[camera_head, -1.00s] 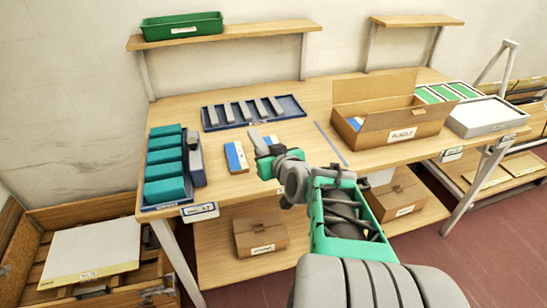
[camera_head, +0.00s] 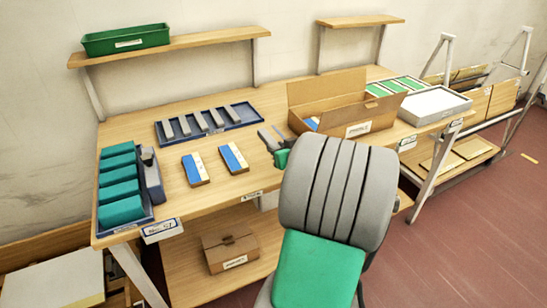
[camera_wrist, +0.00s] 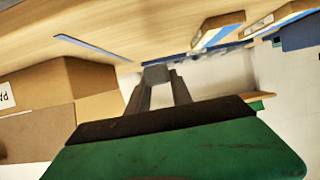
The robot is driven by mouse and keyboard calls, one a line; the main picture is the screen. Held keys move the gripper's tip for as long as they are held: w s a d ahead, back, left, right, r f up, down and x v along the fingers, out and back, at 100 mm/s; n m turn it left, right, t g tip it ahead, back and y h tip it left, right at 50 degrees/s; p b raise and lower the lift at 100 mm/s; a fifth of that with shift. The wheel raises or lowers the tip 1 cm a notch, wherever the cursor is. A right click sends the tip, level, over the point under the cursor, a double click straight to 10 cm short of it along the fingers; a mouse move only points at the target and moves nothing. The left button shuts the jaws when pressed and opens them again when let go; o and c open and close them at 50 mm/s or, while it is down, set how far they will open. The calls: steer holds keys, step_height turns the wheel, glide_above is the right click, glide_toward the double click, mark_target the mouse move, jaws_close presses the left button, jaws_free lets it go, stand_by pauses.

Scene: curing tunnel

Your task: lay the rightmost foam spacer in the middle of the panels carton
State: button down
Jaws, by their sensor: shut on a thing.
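My gripper (camera_head: 270,134) is shut on a grey foam spacer, seen end-on between the fingertips in the wrist view (camera_wrist: 156,74). It is over the table, just left of the open panels carton (camera_head: 358,118). The brown carton has its back flap raised, and a blue and white panel shows inside at its left end. The carton's side shows at the left of the wrist view (camera_wrist: 92,88). Several more grey spacers lie in a row in the blue tray (camera_head: 254,118). My arm hides part of the table in front of the carton.
Two blue and white panels (camera_head: 195,168) (camera_head: 233,157) lie on the table left of my gripper. A rack of teal blocks (camera_head: 121,183) stands at the left end. A white box (camera_head: 434,104) and green panels stand right of the carton. A closed carton (camera_head: 230,247) sits on the shelf below.

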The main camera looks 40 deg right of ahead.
steer(key=f, duration=0.1)
steer(key=w+f, duration=0.1)
steer(key=f, duration=0.1)
steer(key=w+d+f, duration=0.1)
steer(key=shift+f, duration=0.4)
steer(key=shift+s+f, duration=0.1)
steer(key=shift+f, duration=0.2)
steer(key=c, duration=1.6)
jaws_free()
steer(key=shift+f, duration=0.15)
steer(key=o, duration=0.5)
steer(key=shift+c, duration=0.2)
